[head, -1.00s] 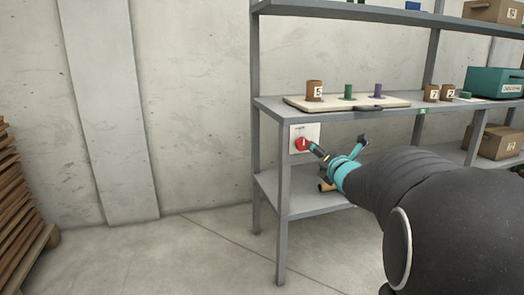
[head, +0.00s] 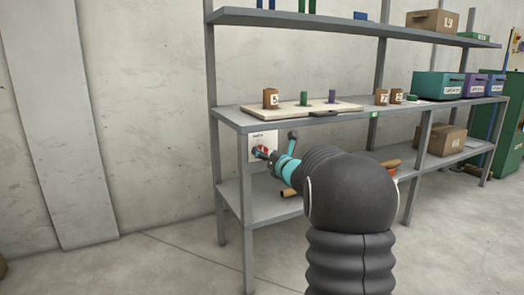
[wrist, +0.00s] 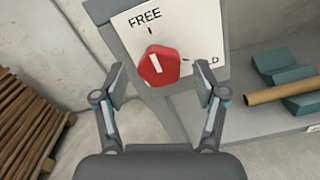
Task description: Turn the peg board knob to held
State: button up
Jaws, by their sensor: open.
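The red knob (wrist: 160,68) sits on a white plate (wrist: 205,25). A white line on the knob points up toward the tick under the word FREE. The right-hand label is partly hidden, with its last letters showing. In the wrist view my gripper (wrist: 161,84) is open and empty, with one finger on each side just below the knob. In the head view my gripper (head: 267,154) is right at the knob and covers part of it. Contact with the knob cannot be told. The plate hangs at the shelf's left end, below the peg board (head: 335,108).
The grey shelf (head: 235,118) holds several brown, green and purple pegs and bins. Its left front leg (head: 246,230) stands close below the plate. A brown tube (wrist: 285,88) lies on the lower shelf to the right. Wooden slats (wrist: 30,130) stand at the left.

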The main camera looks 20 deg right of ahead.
jog(key=shift+w, duration=1.7)
jog(key=c, duration=1.1)
